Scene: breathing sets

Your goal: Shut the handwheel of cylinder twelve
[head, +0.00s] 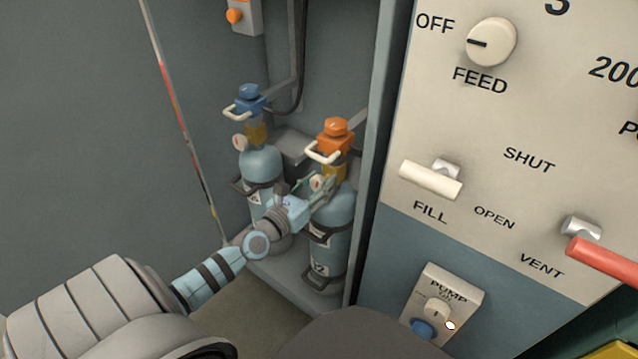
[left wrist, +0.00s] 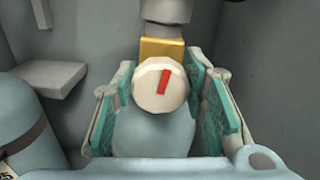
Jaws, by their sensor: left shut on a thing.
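Two blue cylinders stand in the grey cabinet. The right cylinder (head: 328,232) has an orange handwheel (head: 336,128) on top; its label is partly legible and seems to end in 2. The left cylinder (head: 261,167) has a blue handwheel (head: 248,93). My left gripper (head: 322,187) is at the right cylinder's shoulder, below its handwheel. In the left wrist view its teal-padded fingers lie either side of the shoulder and a white gauge (left wrist: 160,87) with a red needle, under a brass valve body (left wrist: 161,51). The handwheel itself is not clearly visible there. My right gripper is not in view.
A control panel (head: 510,130) stands to the right, with a feed knob (head: 491,42), a white fill lever (head: 431,180) and a red vent lever (head: 604,259). Below is a pump switch box (head: 447,292). The cabinet's edge (head: 375,150) is close to the right cylinder.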

